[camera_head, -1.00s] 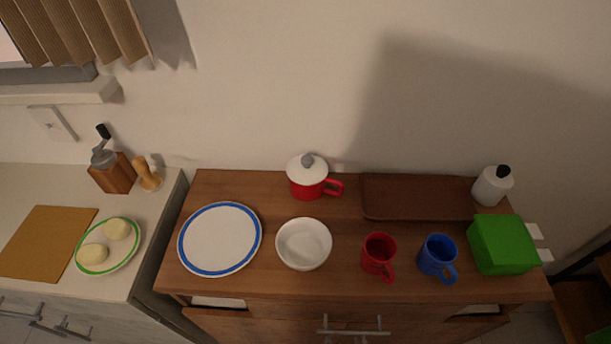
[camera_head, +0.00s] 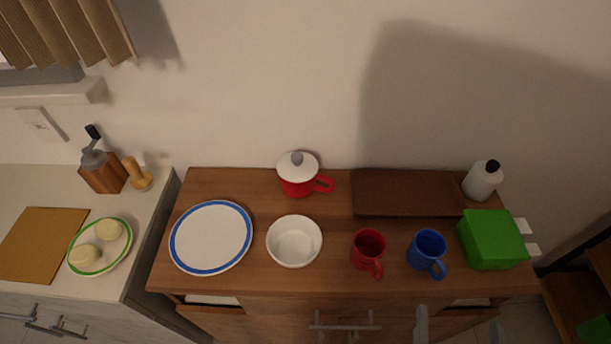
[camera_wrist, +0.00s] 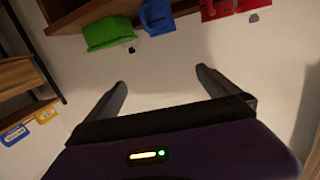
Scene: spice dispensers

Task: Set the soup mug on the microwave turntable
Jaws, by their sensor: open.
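Three mug-like things stand on the wooden cabinet top in the head view: a red mug with a white lid (camera_head: 297,187) at the back, an open red mug (camera_head: 368,254) and an open blue mug (camera_head: 427,251) at the front. I cannot tell for sure which is the soup mug. The microwave and its turntable are not in view. My gripper (camera_wrist: 160,78) is open and empty in the wrist view. Its finger tips show at the bottom edge of the head view, in front of the cabinet. The blue mug (camera_wrist: 157,16) is also at the wrist view's top edge.
On the cabinet (camera_head: 185,279) are a blue-rimmed plate (camera_head: 211,238), a white bowl (camera_head: 294,241), a brown tray (camera_head: 408,192), a green box (camera_head: 491,239) and a white bottle (camera_head: 482,180). A counter at left holds a grinder (camera_head: 102,172), a cutting board (camera_head: 40,243) and a green-rimmed plate (camera_head: 127,264).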

